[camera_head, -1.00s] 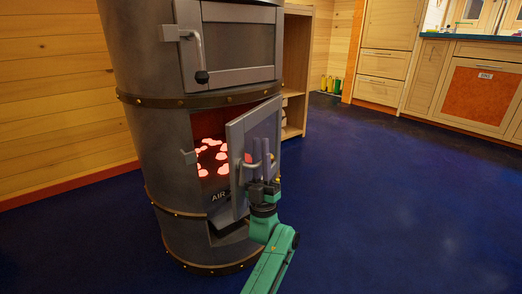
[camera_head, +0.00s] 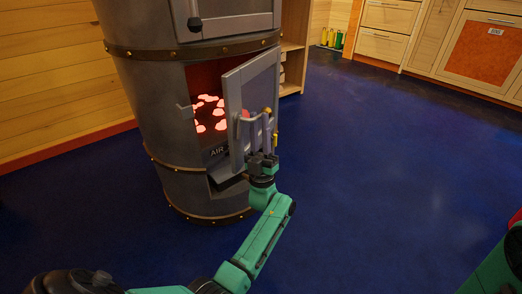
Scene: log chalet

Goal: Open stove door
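The grey stove (camera_head: 175,140) stands left of centre in the head view. Its lower door (camera_head: 252,82) is partly open, swung out on its right side. Glowing red coals (camera_head: 208,112) show through the gap at the left. My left gripper (camera_head: 256,122) is upright in front of the door's outer face, by its handle. Its fingers look apart, with one near the handle; whether they touch it is hard to tell. My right arm (camera_head: 495,272) shows only at the lower right edge, and its gripper is out of view.
The upper stove door (camera_head: 236,15) is shut. A wooden shelf (camera_head: 294,50) stands behind the stove at the right. Kitchen cabinets (camera_head: 440,40) line the back right. The blue floor (camera_head: 390,160) is clear in the middle and right.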

